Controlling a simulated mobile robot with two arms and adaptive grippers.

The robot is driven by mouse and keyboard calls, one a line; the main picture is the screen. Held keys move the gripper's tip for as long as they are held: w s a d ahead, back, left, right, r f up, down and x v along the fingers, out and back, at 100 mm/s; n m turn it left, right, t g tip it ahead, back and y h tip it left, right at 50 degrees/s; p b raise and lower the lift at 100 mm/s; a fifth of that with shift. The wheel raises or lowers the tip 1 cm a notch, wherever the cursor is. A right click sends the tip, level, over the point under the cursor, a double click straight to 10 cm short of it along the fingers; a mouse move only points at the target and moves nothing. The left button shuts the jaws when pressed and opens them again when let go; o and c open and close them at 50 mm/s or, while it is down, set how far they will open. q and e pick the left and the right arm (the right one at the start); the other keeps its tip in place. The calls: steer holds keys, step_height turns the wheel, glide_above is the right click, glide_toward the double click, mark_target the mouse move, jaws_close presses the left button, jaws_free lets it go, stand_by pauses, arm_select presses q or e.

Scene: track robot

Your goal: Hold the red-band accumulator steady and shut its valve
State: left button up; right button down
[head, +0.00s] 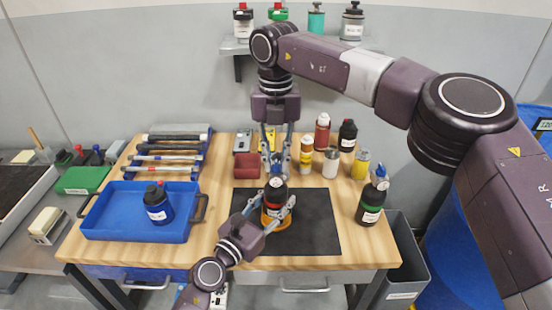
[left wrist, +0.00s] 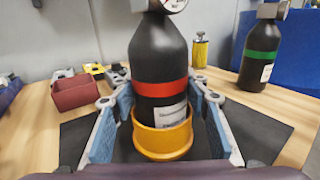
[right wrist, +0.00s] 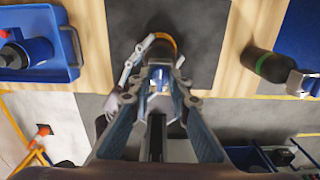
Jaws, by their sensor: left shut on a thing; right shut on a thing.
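The red-band accumulator (head: 275,196) is a black bottle with a gauge on top, standing upright in an orange ring holder (left wrist: 162,142) on the black mat (head: 318,235). In the left wrist view its red band (left wrist: 159,89) faces me. My left gripper (head: 277,212) is shut on its lower body, one finger on each side. My right gripper (head: 275,172) comes down from above and is shut on the blue valve (right wrist: 159,77) at the accumulator's top. The fingers partly hide the valve.
A green-band bottle (head: 371,203) stands right of the mat. A grey bin (head: 408,262) is beside the table.

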mark_target(276, 163)
stand_by(0.3)
steer(key=c, duration=1.8)
jaws_free()
steer(key=shift+o, duration=0.2)
step_height(276, 163, up, 12)
arm_select(q)
steer(key=o, duration=1.6)
